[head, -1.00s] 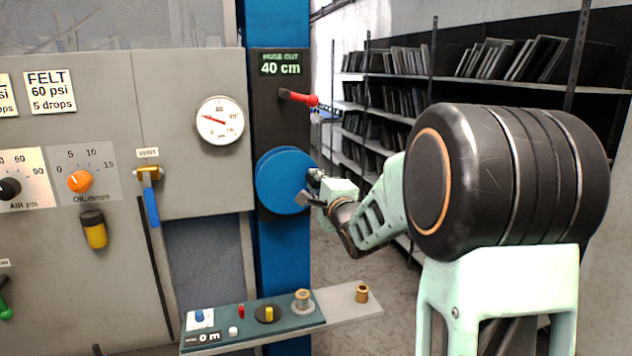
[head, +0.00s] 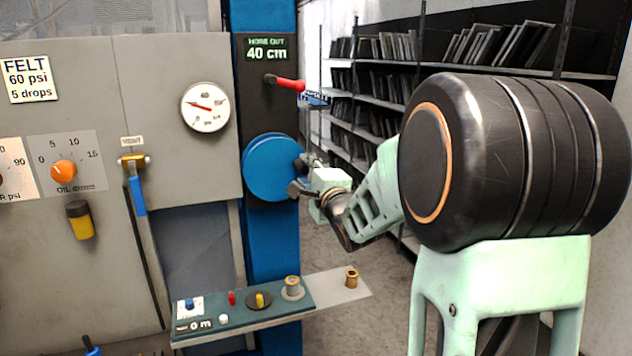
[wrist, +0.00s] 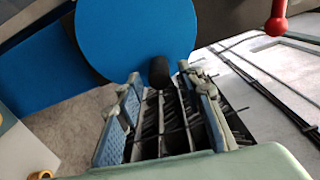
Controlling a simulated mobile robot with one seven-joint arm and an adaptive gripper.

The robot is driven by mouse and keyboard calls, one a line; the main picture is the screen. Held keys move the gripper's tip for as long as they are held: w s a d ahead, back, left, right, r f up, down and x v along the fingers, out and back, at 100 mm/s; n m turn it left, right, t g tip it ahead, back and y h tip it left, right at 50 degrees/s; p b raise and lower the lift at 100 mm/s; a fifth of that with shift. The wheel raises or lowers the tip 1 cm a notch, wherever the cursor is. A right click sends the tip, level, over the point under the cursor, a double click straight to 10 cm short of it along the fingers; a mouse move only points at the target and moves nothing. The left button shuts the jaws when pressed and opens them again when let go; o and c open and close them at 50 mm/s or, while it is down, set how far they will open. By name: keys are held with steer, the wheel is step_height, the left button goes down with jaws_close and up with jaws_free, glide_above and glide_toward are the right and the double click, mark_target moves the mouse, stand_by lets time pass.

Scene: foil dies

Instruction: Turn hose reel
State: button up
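The blue hose reel (head: 270,168) is a round disc on the blue post, below a display (head: 266,49) reading "40 cm". In the wrist view the reel's blue face (wrist: 135,35) fills the top middle. A dark handle knob (wrist: 158,72) sticks out at its lower edge. My gripper (head: 301,176) is at the reel's right edge in the head view. In the wrist view my gripper (wrist: 160,95) is open, its two fingers apart, with the knob just beyond and between the tips. Whether a finger touches the knob I cannot tell.
A red-handled lever (head: 287,84) sits above the reel; its red ball (wrist: 276,26) shows in the wrist view. A shelf (head: 330,290) with small fittings and a brass spool juts out below. A gauge and yellow-and-blue valve (head: 135,185) are left. Racks stand behind.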

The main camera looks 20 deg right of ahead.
steer(key=s, duration=0.9)
steer(key=shift+s+d, duration=0.15)
steer(key=shift+s, duration=0.1)
